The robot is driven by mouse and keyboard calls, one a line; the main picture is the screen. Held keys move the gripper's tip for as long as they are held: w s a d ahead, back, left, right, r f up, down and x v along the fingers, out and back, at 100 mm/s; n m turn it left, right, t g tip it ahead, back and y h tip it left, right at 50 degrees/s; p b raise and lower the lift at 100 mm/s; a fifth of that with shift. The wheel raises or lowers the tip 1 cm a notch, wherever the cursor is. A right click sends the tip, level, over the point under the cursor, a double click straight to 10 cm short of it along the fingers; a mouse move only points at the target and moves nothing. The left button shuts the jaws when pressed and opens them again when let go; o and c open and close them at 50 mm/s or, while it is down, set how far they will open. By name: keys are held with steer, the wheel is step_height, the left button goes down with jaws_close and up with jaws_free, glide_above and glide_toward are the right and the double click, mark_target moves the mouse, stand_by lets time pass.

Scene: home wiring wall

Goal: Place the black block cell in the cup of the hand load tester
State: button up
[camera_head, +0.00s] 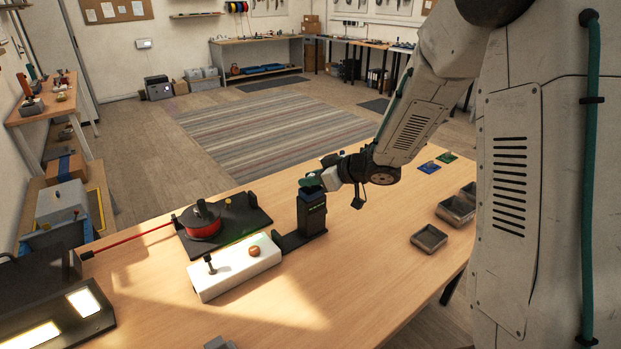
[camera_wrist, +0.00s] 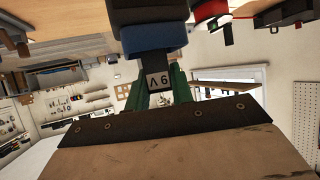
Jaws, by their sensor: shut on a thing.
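The hand load tester (camera_head: 311,219) stands upright on the bench as a black body with a dark blue cup at its top. In the wrist view, which is upside down, its blue cup (camera_wrist: 157,41) is at top centre. My gripper (camera_head: 313,184), with green fingers, is directly above the cup. It is shut on the black block cell (camera_wrist: 153,67), whose pale label reads 9V, inverted. The cell's far end meets the cup's rim in the wrist view. I cannot tell how deep it sits. My fingers hide the cell in the head view.
Left of the tester are a white box (camera_head: 232,267) with a lever and an orange-brown knob, and a red spool on a black stand (camera_head: 244,218) with a red rod. Metal trays (camera_head: 428,238) and small blue and green boards (camera_head: 429,167) lie to the right.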

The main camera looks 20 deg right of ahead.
steer(key=o, duration=1)
steer(key=shift+f, duration=0.15)
steer(key=shift+r, duration=0.25)
steer(key=s+d+r+m+h, duration=0.6)
steer(key=s+d+r+h, duration=0.5)
steer(key=s+d+r, duration=0.3)
steer(key=s+a+g+y, duration=0.1)
steer(key=s+a+g, duration=0.1)
steer(key=s, duration=0.6)
steer(key=s+a+f+m+g+y, duration=0.1)
steer(key=s+a+g, duration=0.2)
steer(key=s+a, duration=0.2)
steer(key=s+a+m+g+y, duration=0.1)
steer(key=s+a+g, duration=0.2)
steer(key=s, duration=0.8)
steer(key=shift+s+a+f, duration=0.15)
steer(key=shift+a, duration=0.3)
